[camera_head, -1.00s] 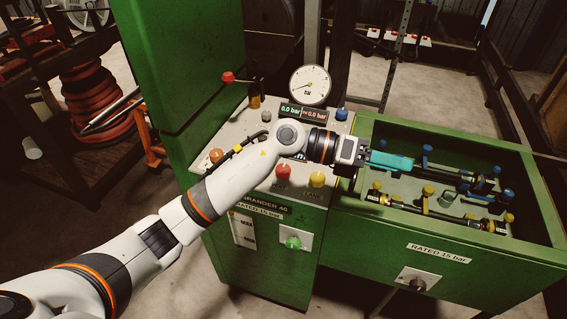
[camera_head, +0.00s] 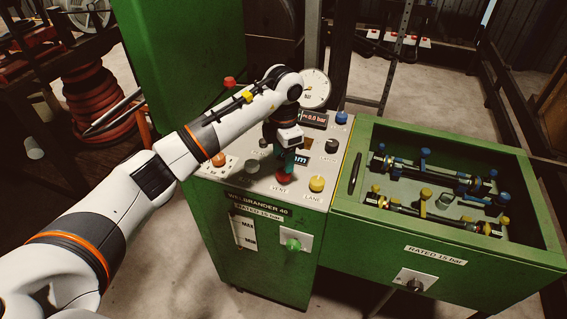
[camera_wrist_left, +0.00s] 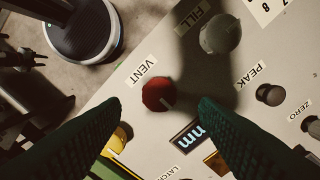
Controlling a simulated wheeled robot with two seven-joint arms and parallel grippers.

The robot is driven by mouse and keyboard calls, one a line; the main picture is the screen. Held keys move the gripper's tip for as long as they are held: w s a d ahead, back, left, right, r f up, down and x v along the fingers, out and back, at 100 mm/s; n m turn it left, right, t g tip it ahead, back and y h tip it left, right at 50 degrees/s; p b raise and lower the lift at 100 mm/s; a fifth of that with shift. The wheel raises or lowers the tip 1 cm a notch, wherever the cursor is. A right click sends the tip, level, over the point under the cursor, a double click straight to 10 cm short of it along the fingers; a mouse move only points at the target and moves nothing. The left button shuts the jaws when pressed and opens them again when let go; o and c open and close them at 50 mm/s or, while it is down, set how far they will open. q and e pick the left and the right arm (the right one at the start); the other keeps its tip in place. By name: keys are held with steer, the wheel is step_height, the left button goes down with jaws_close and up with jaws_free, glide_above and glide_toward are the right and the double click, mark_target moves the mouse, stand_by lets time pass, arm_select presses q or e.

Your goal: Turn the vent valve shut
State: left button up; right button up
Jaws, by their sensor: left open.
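The vent valve is a red knob (camera_wrist_left: 156,95) with a pale pointer line, beside the word VENT on the panel in the left wrist view. In the head view the red knob (camera_head: 284,179) sits near the panel's front edge, partly covered by my gripper. My left gripper (camera_head: 286,168) points down over it. In the left wrist view its dark green fingers (camera_wrist_left: 160,103) are open, one to each side of the knob in the picture, with nothing between them visibly gripped. Whether the fingertips reach down to knob height I cannot tell. My right gripper is not in view.
A grey FILL knob (camera_wrist_left: 220,34) stands close to the red one. A yellow knob (camera_head: 317,183) is to its right in the head view. A round gauge (camera_head: 315,88) stands behind. The green trough (camera_head: 455,262) with hose fittings is at right.

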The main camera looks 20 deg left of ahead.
mark_target(283, 171)
arm_select(q)
steer(key=shift+f+p, duration=0.45)
steer(key=shift+f, duration=1.9)
steer(key=c, duration=1)
steer(key=shift+o, duration=0.2)
